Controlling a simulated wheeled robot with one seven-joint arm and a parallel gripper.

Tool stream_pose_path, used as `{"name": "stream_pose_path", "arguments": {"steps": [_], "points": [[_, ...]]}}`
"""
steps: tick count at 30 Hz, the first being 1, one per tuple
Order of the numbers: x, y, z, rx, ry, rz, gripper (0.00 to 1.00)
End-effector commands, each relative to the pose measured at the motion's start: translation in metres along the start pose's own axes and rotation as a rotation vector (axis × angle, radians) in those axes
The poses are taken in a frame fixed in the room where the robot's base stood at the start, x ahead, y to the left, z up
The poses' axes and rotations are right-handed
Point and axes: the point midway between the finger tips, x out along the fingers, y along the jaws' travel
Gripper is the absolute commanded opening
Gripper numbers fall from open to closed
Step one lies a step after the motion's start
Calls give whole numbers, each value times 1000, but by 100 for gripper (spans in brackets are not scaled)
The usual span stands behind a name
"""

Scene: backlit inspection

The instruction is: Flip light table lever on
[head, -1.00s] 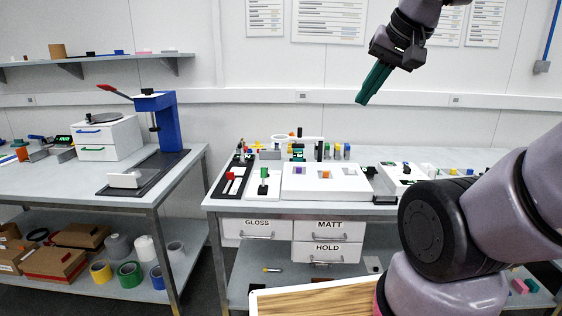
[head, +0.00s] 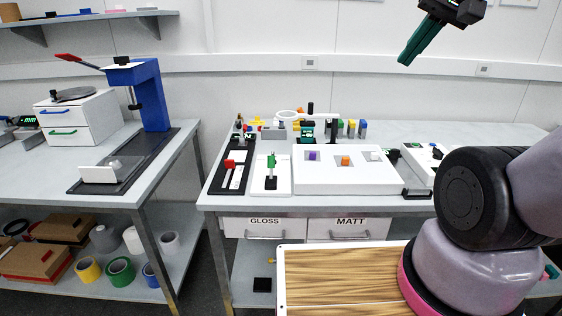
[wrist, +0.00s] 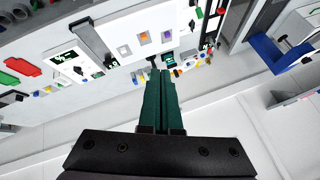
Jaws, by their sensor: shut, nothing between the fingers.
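The light table seems to be the white box (head: 325,184) with small coloured pieces on its top, at the front of the right bench; the wrist view shows it too (wrist: 130,30). Just left of it a green-handled lever (head: 271,161) stands upright on a white plate. Further left a red-handled lever (head: 229,164) sits on a black plate. I cannot tell which lever belongs to the light table. My gripper (head: 404,62), with green fingers, is shut and empty, high above the bench and well apart from both levers. Its fingers also show in the wrist view (wrist: 161,75).
Several small coloured parts (head: 300,130) stand behind the light table. Drawers labelled GLOSS (head: 265,228) and MATT (head: 350,228) hang under the bench. A blue press (head: 152,95) stands on the left bench, across a gap. The air around my gripper is clear.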

Motion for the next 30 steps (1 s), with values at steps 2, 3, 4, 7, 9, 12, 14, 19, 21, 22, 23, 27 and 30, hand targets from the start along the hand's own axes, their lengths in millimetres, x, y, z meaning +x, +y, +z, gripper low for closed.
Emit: {"name": "stream_pose_path", "arguments": {"steps": [2, 3, 4, 7, 9, 12, 14, 19, 21, 22, 23, 27, 30], "points": [[4, -2, 1, 1, -21, -3, 0], [9, -4, 2, 2, -44, -7, 0], [14, -6, 3, 2, -66, -11, 0], [36, -16, 10, 9, -178, -40, 0], [57, -26, 17, 17, -278, -74, 0], [87, -44, 26, 43, -423, -145, 0], [105, -54, 31, 64, -500, -195, 0], [155, -82, 39, 153, -675, -354, 0], [177, -92, 40, 202, -725, -423, 0], [186, -96, 40, 225, -742, -453, 0], [196, -99, 40, 251, -757, -483, 0], [246, -110, 38, 376, -789, -614, 0], [285, -112, 36, 478, -776, -695, 0]]}}
